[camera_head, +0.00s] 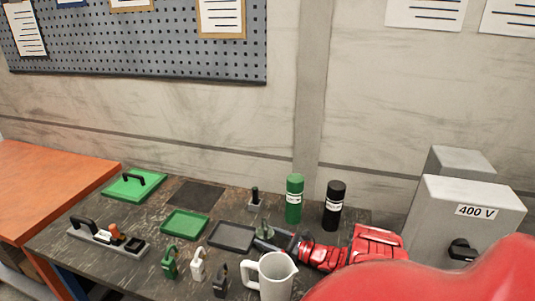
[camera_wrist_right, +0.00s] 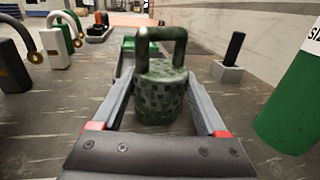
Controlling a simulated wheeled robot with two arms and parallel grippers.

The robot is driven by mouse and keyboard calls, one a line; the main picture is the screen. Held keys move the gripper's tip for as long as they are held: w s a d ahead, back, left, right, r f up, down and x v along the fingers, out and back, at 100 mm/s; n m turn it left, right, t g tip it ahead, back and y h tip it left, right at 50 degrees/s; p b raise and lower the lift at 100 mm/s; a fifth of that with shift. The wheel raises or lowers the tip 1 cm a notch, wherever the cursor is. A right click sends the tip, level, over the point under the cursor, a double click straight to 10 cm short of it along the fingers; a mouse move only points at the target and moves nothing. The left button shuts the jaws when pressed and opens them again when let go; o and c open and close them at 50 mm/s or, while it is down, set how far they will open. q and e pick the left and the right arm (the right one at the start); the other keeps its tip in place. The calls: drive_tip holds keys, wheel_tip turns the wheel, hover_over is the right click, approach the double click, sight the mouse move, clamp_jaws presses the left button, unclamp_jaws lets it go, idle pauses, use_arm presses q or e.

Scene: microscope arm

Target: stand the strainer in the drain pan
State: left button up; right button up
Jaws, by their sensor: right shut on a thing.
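The strainer (camera_wrist_right: 160,93) is a dark green mottled cylinder with an arched handle. It stands upright between the fingers of my right gripper (camera_wrist_right: 155,112), which is shut on it. In the head view the strainer (camera_head: 265,231) is small and partly covered by my right gripper (camera_head: 274,239). I cannot tell whether its base touches the table. A shallow dark tray (camera_head: 212,244) lies just left of it, and a shallow green tray (camera_head: 165,234) lies further left. Either could be the drain pan; the pictures do not label them. My left gripper is out of view.
A green bottle (camera_head: 294,203) and black bottle (camera_head: 333,208) stand behind my right gripper. A small block with a black peg (camera_head: 254,200) is nearby. A white jug (camera_head: 273,278) and several padlocks (camera_head: 197,265) stand in front. A grey 400 V box (camera_head: 470,215) is at right.

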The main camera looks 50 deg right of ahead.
sight(273, 239)
drive_tip(key=shift+f, duration=0.2)
drive_tip(key=o, duration=1.4)
drive_tip(key=shift+r, duration=0.2)
drive_tip(key=shift+s+d, duration=0.1)
drive_tip(key=shift+s, duration=0.2)
drive_tip(key=s, duration=0.3)
drive_tip(key=s+d, duration=0.1)
drive_tip(key=s, duration=0.2)
drive_tip(key=shift+s+d, duration=0.15)
drive_tip(key=shift+s, duration=0.25)
